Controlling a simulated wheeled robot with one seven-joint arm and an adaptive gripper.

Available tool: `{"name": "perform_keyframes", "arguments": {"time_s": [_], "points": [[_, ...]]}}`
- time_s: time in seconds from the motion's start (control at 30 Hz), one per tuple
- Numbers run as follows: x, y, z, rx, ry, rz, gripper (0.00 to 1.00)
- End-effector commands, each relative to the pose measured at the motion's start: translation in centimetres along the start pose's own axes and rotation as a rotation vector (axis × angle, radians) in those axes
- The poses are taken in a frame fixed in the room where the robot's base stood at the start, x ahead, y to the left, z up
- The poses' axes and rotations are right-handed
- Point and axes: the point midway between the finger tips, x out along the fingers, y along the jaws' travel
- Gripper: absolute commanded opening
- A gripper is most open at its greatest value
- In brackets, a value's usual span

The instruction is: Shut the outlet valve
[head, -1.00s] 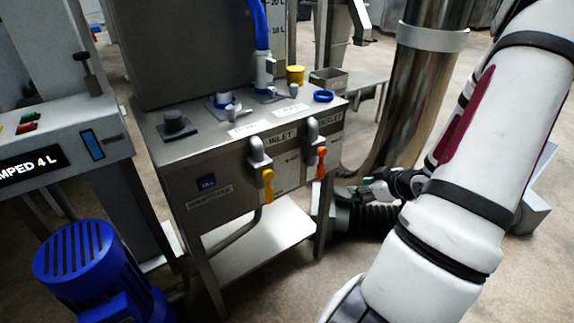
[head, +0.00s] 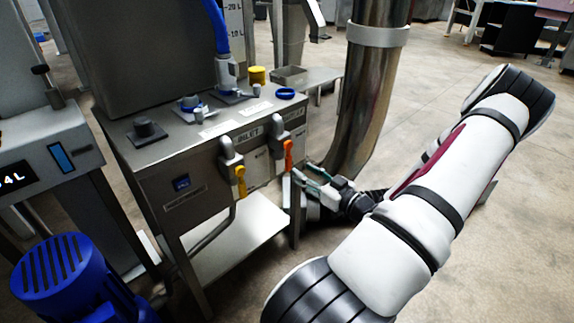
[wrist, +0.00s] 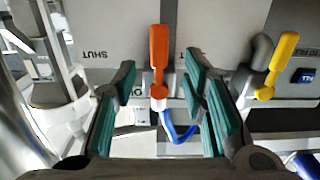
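The outlet valve has an orange lever (head: 288,154) that hangs down on the front panel of the steel cabinet, below the OUTLET label. My gripper (head: 308,180) is just right of and below the lever, with its fingers toward the panel. In the wrist view, which is upside down, the orange lever (wrist: 159,58) lies between the two teal-padded fingers of the gripper (wrist: 159,80). Clear gaps show on both sides, and the gripper is open and empty. A SHUT marking (wrist: 95,54) is on the panel to the left of the lever.
The yellow inlet lever (head: 240,181) hangs left of the orange one; it also shows in the wrist view (wrist: 284,52). A steel pipe (head: 366,105) stands right of the cabinet. A blue motor (head: 68,280) is at lower left. Open floor is at right.

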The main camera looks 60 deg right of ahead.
Motion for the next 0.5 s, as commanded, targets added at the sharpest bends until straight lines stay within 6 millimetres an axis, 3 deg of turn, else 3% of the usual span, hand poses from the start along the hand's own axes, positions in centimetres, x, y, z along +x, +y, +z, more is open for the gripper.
{"name": "perform_keyframes", "arguments": {"time_s": [0.2, 0.5], "points": [[4.3, 0.0, 0.2, -0.001, 0.0, -0.002, 0.39], [7.5, 0.0, 0.1, 0.0, 0.0, 0.0, 0.39]]}}
